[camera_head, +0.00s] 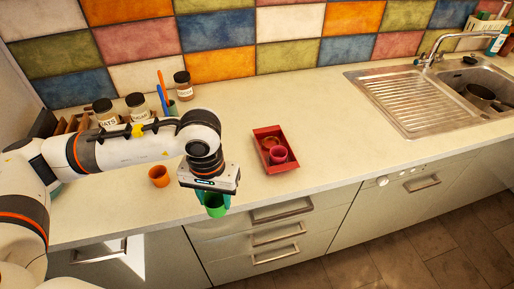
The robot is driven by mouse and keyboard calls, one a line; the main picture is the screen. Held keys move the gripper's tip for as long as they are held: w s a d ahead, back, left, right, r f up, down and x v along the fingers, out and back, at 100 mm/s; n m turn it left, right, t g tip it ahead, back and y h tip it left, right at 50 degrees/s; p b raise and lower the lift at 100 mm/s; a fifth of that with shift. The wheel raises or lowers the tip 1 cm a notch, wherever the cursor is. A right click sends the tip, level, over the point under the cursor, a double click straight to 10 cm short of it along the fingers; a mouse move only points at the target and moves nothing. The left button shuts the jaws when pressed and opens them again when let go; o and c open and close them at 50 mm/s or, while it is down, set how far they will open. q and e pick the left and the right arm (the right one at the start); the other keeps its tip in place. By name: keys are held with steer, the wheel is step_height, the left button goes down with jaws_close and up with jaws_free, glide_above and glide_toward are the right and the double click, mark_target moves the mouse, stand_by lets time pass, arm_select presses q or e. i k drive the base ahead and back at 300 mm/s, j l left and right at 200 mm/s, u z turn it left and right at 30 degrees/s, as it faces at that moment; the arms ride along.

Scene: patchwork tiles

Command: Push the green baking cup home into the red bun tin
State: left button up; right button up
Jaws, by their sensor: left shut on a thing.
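The green baking cup (215,210) is held below my left gripper (214,196), near the counter's front edge. My left gripper is shut on the cup, and its fingers hide part of it. The red bun tin (288,166) lies on the counter to the right of the gripper, apart from the cup. A crimson cup (278,155) and an orange-brown round piece (269,143) are in the tin. My right gripper is not in view.
An orange cup (158,176) stands on the counter left of my gripper. Labelled jars (182,86) and a holder with pens (172,107) stand at the back. A sink (440,95) is at the right. The counter (320,125) between tin and sink is clear.

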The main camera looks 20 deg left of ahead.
mark_target(266, 138)
steer(key=i+j+z, duration=0.1)
steer(key=j+z, duration=0.2)
steer(key=j, duration=0.2)
steer(key=j+z, duration=0.3)
steer(key=j, duration=0.15)
steer(key=z, duration=0.6)
steer(key=i+j, duration=0.05)
